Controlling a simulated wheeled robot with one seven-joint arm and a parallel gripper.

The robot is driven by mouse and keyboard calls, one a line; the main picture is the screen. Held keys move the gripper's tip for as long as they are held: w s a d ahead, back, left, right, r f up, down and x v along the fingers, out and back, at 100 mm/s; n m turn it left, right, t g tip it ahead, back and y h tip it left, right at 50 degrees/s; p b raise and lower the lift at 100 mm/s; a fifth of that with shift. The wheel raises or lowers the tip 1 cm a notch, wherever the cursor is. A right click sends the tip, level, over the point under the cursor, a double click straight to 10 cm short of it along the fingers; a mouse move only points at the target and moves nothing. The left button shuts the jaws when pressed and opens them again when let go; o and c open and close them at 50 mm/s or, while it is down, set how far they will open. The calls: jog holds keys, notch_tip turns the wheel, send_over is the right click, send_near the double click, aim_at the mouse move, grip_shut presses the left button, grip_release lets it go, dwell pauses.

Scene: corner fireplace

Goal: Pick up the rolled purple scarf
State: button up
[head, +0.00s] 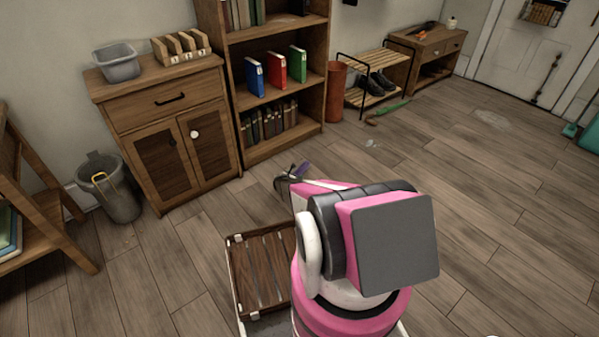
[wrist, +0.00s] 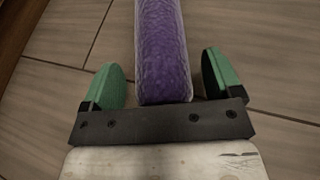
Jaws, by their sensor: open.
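The rolled purple scarf (wrist: 163,50) runs lengthwise up the middle of the wrist view, from the top edge to near my gripper's palm. My gripper (wrist: 165,80) is open, with one green-padded finger on each side of the scarf. A gap shows between each finger and the scarf. In the head view a small bit of the purple scarf (head: 301,170) shows past my arm, near the bookcase. My gripper (head: 284,180) is mostly hidden there behind my arm. The wrist view does not show clearly how high the scarf is above the floor.
A wooden bookcase (head: 283,145) with coloured binders and a cabinet (head: 165,135) stand along the wall. A grey bin (head: 113,190) is at the left. A slatted wooden tray (head: 262,270) sits beside my arm. A shoe rack (head: 375,80) stands further back. The floor at right is mostly clear.

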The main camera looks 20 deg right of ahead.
jog(key=shift+d, duration=0.15)
jog(key=c, duration=1)
jog(key=shift+c, duration=0.2)
